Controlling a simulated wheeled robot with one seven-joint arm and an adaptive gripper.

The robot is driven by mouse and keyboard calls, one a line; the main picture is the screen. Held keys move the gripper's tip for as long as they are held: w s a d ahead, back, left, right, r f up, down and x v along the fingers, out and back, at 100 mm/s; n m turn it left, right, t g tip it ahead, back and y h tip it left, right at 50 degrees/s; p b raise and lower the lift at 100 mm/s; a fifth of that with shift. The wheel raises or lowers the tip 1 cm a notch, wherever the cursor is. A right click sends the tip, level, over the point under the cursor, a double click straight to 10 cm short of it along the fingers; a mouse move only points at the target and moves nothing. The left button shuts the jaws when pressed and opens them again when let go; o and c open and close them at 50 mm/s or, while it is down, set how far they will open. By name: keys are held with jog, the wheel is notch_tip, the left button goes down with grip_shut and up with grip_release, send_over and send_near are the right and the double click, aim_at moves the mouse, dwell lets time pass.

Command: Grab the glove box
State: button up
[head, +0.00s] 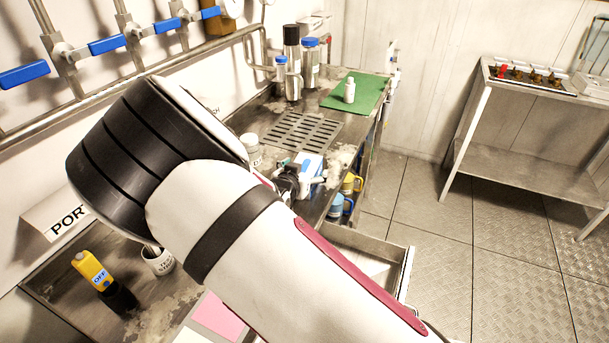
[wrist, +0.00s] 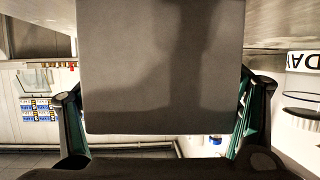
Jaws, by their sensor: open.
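The glove box (head: 311,163), which I take to be the small white and blue box, stands on the steel bench in the head view, partly behind my gripper. My gripper (head: 288,181) is small and dark there, close against the box's near left side, and my arm hides part of the area. In the wrist view, a large plain grey-brown box face (wrist: 160,70), apparently the same box in shadow, fills the space between the fingers. My gripper (wrist: 160,100) is open, with one green-padded finger on each side of that face. Whether the pads touch it I cannot tell.
A slotted drain plate (head: 295,131), a green mat (head: 356,93) with a white bottle (head: 349,90), and several cylinders stand farther back. Yellow and blue mugs are right of the box, lower down. An open drawer (head: 408,272) juts out in front. A white "DAY" container (wrist: 303,60) is nearby.

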jog(key=shift+c, duration=0.3)
jog(key=c, duration=1.1)
jog(key=shift+s, duration=0.1)
jog(key=shift+c, duration=0.3)
